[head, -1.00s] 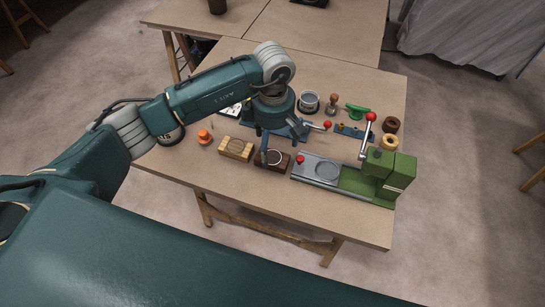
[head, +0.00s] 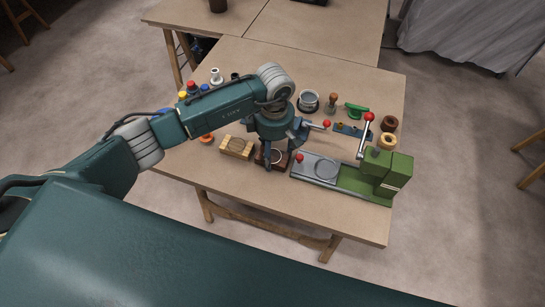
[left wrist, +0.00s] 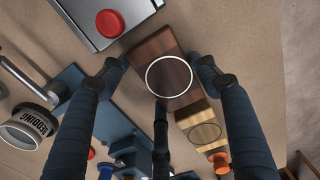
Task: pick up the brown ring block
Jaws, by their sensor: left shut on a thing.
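The brown ring block (head: 280,165) is a dark wooden block with a pale ring on its top. It sits on the near part of the table, between a light wooden block and a green and grey machine. In the left wrist view the brown ring block (left wrist: 150,47) lies between the two fingertips. My left gripper (head: 271,157) reaches down over it and is shut on it, one finger on each side (left wrist: 159,68). In the head view the gripper hides part of the block. I cannot tell whether the block is off the table. My right gripper is not in view.
The light wooden block (head: 237,148) is close on the left. The green machine (head: 378,172) with red-knobbed levers is close on the right. A metal tin (head: 308,101), a green tool (head: 356,110) and two ring-shaped pieces (head: 388,141) stand farther back. The table's front strip is clear.

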